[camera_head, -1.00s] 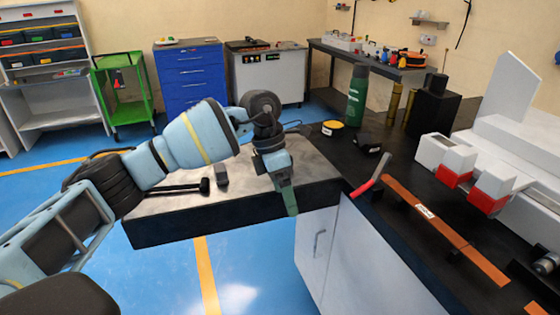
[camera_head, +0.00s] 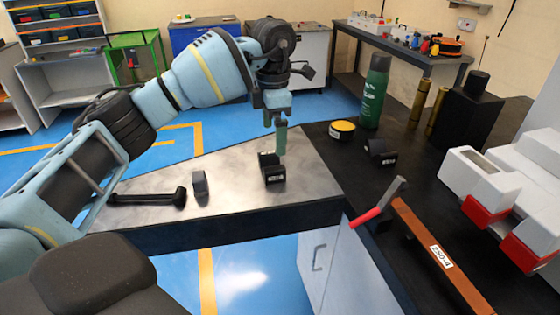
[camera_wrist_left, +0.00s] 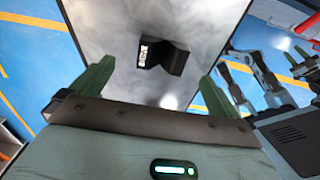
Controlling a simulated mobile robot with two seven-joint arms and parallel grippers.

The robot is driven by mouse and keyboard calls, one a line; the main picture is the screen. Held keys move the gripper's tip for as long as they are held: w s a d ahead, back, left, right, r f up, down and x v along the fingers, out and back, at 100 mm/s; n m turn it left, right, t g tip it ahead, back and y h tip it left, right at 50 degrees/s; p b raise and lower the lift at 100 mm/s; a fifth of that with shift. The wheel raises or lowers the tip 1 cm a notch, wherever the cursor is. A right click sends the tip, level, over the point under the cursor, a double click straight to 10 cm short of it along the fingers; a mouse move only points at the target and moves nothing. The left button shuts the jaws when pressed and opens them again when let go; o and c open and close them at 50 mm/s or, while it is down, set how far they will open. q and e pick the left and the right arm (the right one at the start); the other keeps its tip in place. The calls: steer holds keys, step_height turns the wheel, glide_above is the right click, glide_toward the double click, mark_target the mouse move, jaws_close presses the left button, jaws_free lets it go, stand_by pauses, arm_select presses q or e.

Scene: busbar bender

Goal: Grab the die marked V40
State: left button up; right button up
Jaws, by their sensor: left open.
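A black V-notched die (camera_head: 271,167) with a small white label stands on the metal-topped table (camera_head: 230,205). A second black labelled die (camera_head: 381,151) lies on the dark counter to the right. Their markings are too small to read for certain. My left gripper (camera_head: 281,140) has green fingers pointing down, just above and behind the die on the metal table in the head view. In the left wrist view the gripper (camera_wrist_left: 155,88) is open and empty, and a labelled die (camera_wrist_left: 160,54) shows beyond the fingertips, apart from them.
A small dark block (camera_head: 200,184) and a black bar-shaped tool (camera_head: 147,197) lie left of the die. The counter holds a yellow-topped tin (camera_head: 342,130), a green bottle (camera_head: 374,92), a red-handled lever (camera_head: 378,205) and a white machine (camera_head: 490,182). The metal table's front is clear.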

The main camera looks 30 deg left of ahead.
mark_target(271, 157)
arm_select(q)
steer(key=shift+s+f, duration=0.25)
steer(key=shift+f, duration=0.25)
steer(key=shift+s+f, duration=0.25)
steer(key=shift+f, duration=0.25)
steer(key=shift+w+f, duration=0.1)
steer(key=shift+f, duration=0.4)
steer(key=shift+f+p, duration=0.3)
steer(key=shift+f, duration=1.95)
steer(key=c, duration=1.8)
steer(key=shift+r, duration=0.15)
steer(key=shift+c, duration=0.2)
arm_select(e)
steer(key=shift+s+r, duration=0.2)
steer(key=shift+s, duration=0.35)
